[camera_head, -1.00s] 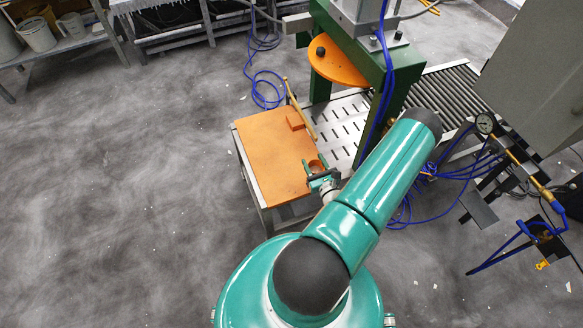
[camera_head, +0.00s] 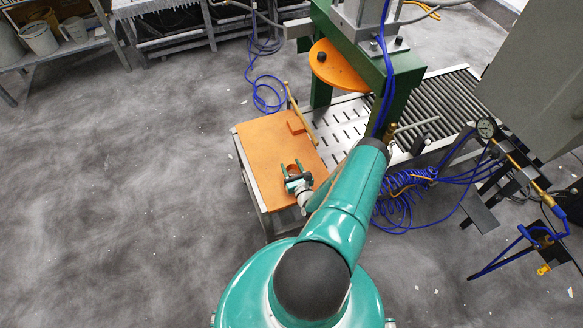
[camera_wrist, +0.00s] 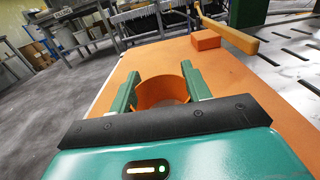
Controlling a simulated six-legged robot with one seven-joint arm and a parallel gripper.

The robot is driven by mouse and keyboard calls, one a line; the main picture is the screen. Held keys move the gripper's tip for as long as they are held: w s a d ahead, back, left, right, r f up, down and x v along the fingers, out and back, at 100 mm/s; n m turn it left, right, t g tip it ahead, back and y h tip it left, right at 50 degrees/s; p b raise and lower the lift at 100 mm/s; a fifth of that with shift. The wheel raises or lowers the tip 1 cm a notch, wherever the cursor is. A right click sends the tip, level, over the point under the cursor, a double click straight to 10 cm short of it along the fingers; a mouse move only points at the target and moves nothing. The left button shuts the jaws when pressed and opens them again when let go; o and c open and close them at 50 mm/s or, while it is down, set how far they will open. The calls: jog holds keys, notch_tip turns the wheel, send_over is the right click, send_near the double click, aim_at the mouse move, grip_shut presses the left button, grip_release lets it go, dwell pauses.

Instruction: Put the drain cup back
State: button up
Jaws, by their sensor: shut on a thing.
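The drain cup is a small round orange cup (camera_wrist: 160,92), seen between my gripper's two green fingers in the wrist view. In the head view the cup (camera_head: 292,168) is a small orange ring above the orange board. My gripper (camera_wrist: 159,84) is shut on the cup, with one finger at each side. My gripper also shows in the head view (camera_head: 292,175), over the lower right part of the board. I cannot tell whether the cup's base touches the board.
The orange board (camera_head: 262,160) tops a low stand. An orange block (camera_head: 297,126) and a yellow bar (camera_head: 300,112) lie at its far right. The slotted metal bed (camera_head: 335,122) and green press frame (camera_head: 400,85) stand to the right. A blue hose (camera_head: 265,92) lies behind.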

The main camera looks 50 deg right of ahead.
jog(key=shift+f, duration=0.2)
jog(key=o, duration=1.1)
